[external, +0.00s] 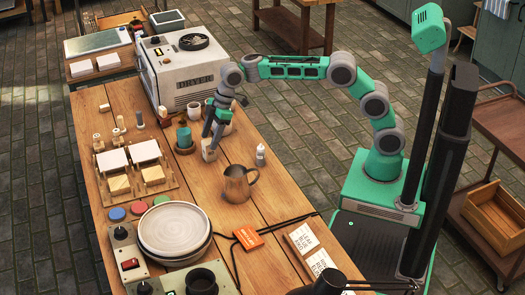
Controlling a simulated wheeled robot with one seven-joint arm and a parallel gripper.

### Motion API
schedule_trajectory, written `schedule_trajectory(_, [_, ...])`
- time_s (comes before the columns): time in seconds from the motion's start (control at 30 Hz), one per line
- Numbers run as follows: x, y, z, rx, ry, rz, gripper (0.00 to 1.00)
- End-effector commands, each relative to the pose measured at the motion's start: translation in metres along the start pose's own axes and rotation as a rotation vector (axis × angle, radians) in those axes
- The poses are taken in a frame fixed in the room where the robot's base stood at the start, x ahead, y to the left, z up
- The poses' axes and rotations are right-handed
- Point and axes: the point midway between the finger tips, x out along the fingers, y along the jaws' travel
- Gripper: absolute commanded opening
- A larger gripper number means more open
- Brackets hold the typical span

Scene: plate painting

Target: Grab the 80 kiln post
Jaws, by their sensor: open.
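Several small pale posts stand near the left edge of the wooden table (200,222) in the external view, among them a beige post (121,123) and a post with a darker lower part (139,119). Any number on them is too small to read, so I cannot tell which is the 80 kiln post. My gripper (210,138) points down near the middle of the table, to the right of these posts, with its jaws open. A small pale block (209,152) shows right below it; I cannot tell whether it lies between the fingers.
The white dryer (185,75) is behind. Stacked plates (174,230) and a rack with tiles (133,172) lie nearer the left front.

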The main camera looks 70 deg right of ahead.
Motion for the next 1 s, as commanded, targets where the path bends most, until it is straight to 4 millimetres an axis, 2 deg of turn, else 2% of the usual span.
schedule_trajectory(0.03, [0.01,-0.001,0.001,0.0,-0.002,-0.002,0.62])
schedule_trajectory(0.17, [0.025,-0.001,0.003,0.0,-0.001,-0.002,0.62])
schedule_trajectory(0.4, [0.064,0.0,0.006,-0.001,-0.001,-0.002,0.62])
schedule_trajectory(0.63, [0.067,0.001,0.006,0.0,0.001,-0.001,0.62])
schedule_trajectory(1.0, [0.067,0.001,0.006,0.0,0.001,-0.001,0.32])
